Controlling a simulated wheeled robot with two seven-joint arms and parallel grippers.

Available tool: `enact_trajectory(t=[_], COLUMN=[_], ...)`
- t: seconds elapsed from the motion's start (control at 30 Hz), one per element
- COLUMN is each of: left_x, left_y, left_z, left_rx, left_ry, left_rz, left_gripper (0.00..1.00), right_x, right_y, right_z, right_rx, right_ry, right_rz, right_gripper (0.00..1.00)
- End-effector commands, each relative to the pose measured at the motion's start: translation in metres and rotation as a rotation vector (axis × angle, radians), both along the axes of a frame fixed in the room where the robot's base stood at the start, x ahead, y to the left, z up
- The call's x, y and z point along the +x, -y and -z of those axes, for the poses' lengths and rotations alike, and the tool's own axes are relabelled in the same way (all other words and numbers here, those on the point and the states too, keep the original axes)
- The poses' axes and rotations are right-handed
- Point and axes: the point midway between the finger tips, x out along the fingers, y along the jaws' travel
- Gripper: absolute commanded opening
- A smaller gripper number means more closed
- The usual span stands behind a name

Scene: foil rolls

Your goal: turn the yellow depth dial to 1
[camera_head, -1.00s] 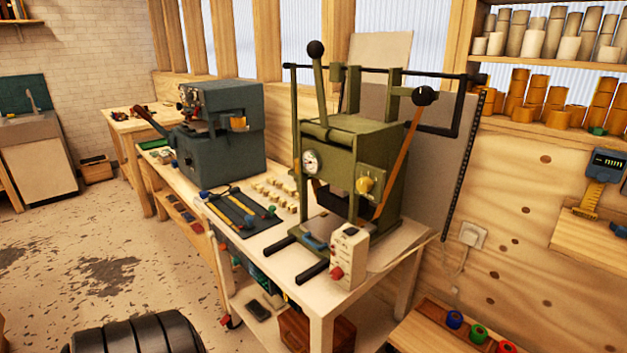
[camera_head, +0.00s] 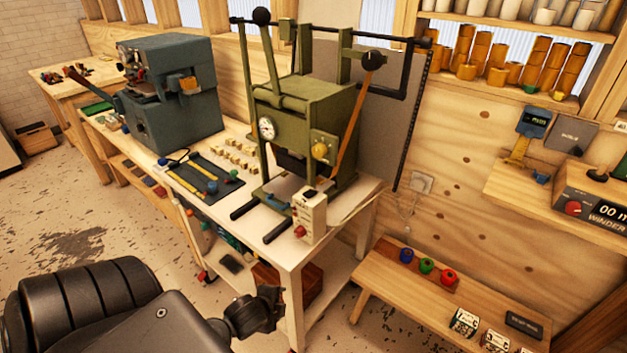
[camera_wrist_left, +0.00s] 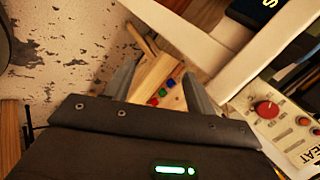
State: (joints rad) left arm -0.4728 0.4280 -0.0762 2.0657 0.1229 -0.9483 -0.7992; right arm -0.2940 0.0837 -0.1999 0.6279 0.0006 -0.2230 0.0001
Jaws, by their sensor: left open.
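The yellow depth dial (camera_head: 320,151) is on the front of the green press (camera_head: 300,115), right of a round white gauge (camera_head: 267,128). Its markings are too small to read. My left gripper (camera_wrist_left: 160,74) is open and empty in the left wrist view, with its two fingers apart. In the head view my dark left arm comes in low from the left and ends (camera_head: 262,312) in front of the press table, below and well away from the dial. The dial does not show in the left wrist view. My right gripper is not in view.
A white heat box with a red knob (camera_wrist_left: 266,109) stands at the table's front corner, also in the head view (camera_head: 309,218). A lever with an orange arm (camera_head: 352,120) is right of the dial. Two black bars (camera_head: 255,206) project forward. A low bench (camera_head: 420,290) holds coloured pots.

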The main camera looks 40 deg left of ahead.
Motion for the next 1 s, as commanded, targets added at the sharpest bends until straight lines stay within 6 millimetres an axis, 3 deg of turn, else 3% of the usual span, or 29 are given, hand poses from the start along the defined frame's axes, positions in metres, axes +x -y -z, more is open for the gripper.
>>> enact_trajectory(t=[0.03,0.1,0.2,0.37,0.6,0.7,0.8,1.0], left_x=[0.005,0.013,0.030,0.063,0.108,0.118,0.124,0.126], left_y=[0.000,-0.002,-0.014,-0.036,-0.062,-0.065,-0.066,-0.066], left_z=[-0.039,-0.086,-0.141,-0.205,-0.297,-0.325,-0.341,-0.349], left_rx=[0.040,0.130,0.329,0.711,1.377,1.593,1.722,1.786], left_ry=[0.029,0.074,0.146,0.243,0.341,0.355,0.358,0.358], left_rz=[0.052,0.149,0.326,0.583,0.871,0.929,0.957,0.967], left_gripper=[0.56,0.56,0.56,0.56,0.56,0.56,0.56,0.56], right_x=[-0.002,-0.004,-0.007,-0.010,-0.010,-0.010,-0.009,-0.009], right_y=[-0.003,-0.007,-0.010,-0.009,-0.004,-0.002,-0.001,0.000], right_z=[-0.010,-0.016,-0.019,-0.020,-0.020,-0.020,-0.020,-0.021], right_rx=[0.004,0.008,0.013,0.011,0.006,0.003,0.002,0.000], right_ry=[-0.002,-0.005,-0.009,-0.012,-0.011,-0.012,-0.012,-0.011], right_rz=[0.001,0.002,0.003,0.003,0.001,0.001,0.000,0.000], right_gripper=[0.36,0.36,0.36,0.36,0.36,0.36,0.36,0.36])
